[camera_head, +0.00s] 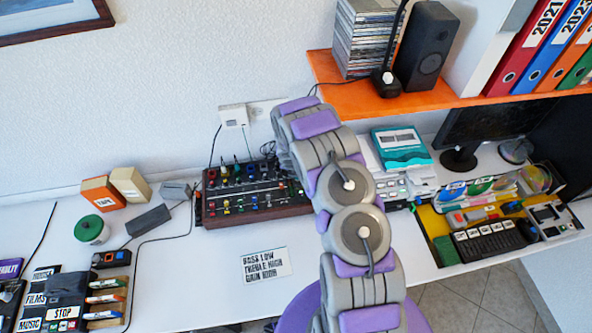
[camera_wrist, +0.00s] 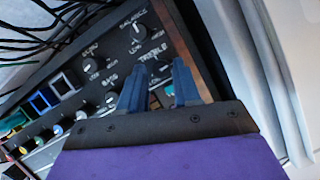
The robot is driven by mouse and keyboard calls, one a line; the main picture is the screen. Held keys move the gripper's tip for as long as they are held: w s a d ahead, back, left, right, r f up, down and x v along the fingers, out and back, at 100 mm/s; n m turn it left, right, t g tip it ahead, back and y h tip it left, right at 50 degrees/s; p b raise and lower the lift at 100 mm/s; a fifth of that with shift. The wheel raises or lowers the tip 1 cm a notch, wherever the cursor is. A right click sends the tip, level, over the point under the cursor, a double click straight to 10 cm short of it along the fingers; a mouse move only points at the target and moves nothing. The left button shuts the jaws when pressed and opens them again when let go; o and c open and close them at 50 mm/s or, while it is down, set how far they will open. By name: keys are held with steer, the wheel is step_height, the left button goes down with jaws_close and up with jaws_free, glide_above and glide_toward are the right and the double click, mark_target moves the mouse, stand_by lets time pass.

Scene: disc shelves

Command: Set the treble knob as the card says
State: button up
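The card (camera_head: 265,264) lies flat on the white desk in front of the mixer; it appears to read "BASS LOW, TREBLE HIGH, GAIN NOON". The dark mixer panel (camera_head: 258,211) with wooden edges stands against the wall; it also fills much of the wrist view (camera_wrist: 75,85). In the wrist view, the treble knob (camera_wrist: 163,71) shows partly between the blue fingertips of my gripper (camera_wrist: 160,72), under the TREBLE label. The fingers are apart, and I cannot tell whether they touch the knob. Its pointer is not readable. In the head view my arm hides the gripper.
The bass knob (camera_wrist: 112,98) and another knob (camera_wrist: 140,31) sit close to my fingers. Black cables (camera_wrist: 45,25) run past the panel's edge. An orange shelf (camera_head: 430,99) with a speaker hangs above right. The desk around the card is clear.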

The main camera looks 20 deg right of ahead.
steer(key=shift+w+d+f, duration=0.1)
steer(key=shift+w+f, duration=0.05)
steer(key=shift+f, duration=0.25)
steer(key=shift+c, duration=0.3)
jaws_close()
steer(key=m+p, duration=0.1)
steer(key=p, duration=0.2)
steer(key=shift+r+m, duration=0.2)
steer(key=shift+m, duration=0.2)
steer(key=shift+f+m+g+h+p, duration=0.25)
steer(key=shift+m+g+h+p, duration=0.15)
steer(key=shift+m+p, duration=0.15)
